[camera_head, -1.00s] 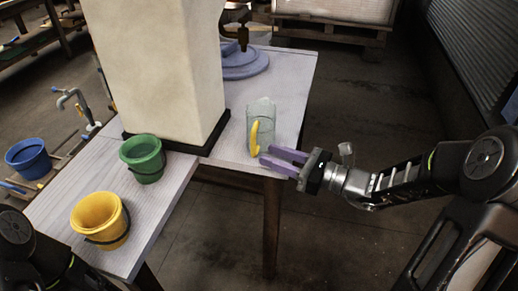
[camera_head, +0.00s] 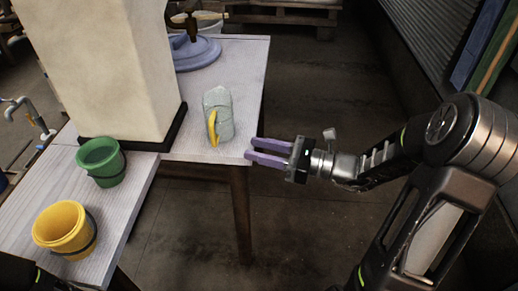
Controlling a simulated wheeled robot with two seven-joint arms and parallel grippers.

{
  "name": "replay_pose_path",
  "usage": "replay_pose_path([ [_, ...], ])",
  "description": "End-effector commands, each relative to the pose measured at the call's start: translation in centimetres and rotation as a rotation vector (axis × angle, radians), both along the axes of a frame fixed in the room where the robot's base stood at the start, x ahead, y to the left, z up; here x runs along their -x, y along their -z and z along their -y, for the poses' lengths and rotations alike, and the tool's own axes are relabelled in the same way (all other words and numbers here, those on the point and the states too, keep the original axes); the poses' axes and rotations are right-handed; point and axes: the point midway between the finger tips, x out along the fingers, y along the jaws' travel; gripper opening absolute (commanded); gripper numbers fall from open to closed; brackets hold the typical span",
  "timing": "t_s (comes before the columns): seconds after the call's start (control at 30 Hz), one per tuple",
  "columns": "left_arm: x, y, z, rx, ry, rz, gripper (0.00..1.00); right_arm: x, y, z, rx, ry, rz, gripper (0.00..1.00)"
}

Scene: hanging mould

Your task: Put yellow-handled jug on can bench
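The yellow-handled jug (camera_head: 222,112) is clear and stands upright on the right part of the pale wooden bench (camera_head: 190,148). Its yellow handle faces the front left. My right gripper (camera_head: 250,149) has purple fingers. It is open and empty at the bench's right edge, to the lower right of the jug and apart from it. My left gripper is out of view; only a dark bit of my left arm shows at the lower left corner. I cannot tell which surface is the can bench.
A green bucket (camera_head: 103,162) and a yellow bucket (camera_head: 66,230) stand on the bench's near left part. A tall cream block (camera_head: 100,70) stands behind them. A round blue base (camera_head: 196,54) sits at the back. The floor right of the bench is clear.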

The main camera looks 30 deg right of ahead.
Motion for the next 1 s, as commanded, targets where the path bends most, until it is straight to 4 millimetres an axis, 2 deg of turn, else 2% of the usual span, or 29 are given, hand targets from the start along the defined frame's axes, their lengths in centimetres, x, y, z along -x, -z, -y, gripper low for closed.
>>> replay_pose_path([
  [0.27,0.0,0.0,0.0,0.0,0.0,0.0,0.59,0.0,0.3,-0.3,0.005,-0.007,-0.006,0.34],
  [0.37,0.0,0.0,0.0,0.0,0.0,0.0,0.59,0.3,1.9,-1.4,0.036,-0.041,-0.038,0.34],
  [0.43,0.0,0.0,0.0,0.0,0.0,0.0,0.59,0.9,4.3,-3.0,0.083,-0.091,-0.079,0.34],
  [0.47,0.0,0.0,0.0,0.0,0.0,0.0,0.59,1.3,5.5,-3.9,0.113,-0.12,-0.099,0.34],
  [0.57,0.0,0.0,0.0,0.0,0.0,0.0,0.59,3.8,11.3,-7.5,0.255,-0.262,-0.18,0.34],
  [0.67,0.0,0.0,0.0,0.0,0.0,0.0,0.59,8.4,18.4,-11.3,0.474,-0.483,-0.232,0.34],
  [0.73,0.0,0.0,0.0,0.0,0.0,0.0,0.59,12.7,24.0,-13.2,0.682,-0.69,-0.216,0.34],
  [0.8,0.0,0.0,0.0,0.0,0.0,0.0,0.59,16.8,29.2,-14.0,0.92,-0.921,-0.115,0.34],
  [0.83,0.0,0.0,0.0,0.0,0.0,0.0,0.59,18.0,31.0,-14.0,1.016,-1.009,-0.049,0.34],
  [0.9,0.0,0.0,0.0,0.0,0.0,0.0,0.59,19.6,34.2,-14.2,1.211,-1.184,0.147,0.34],
  [1.0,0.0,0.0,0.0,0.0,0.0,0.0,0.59,20.1,36.9,-15.3,1.403,-1.335,0.456,0.34],
])
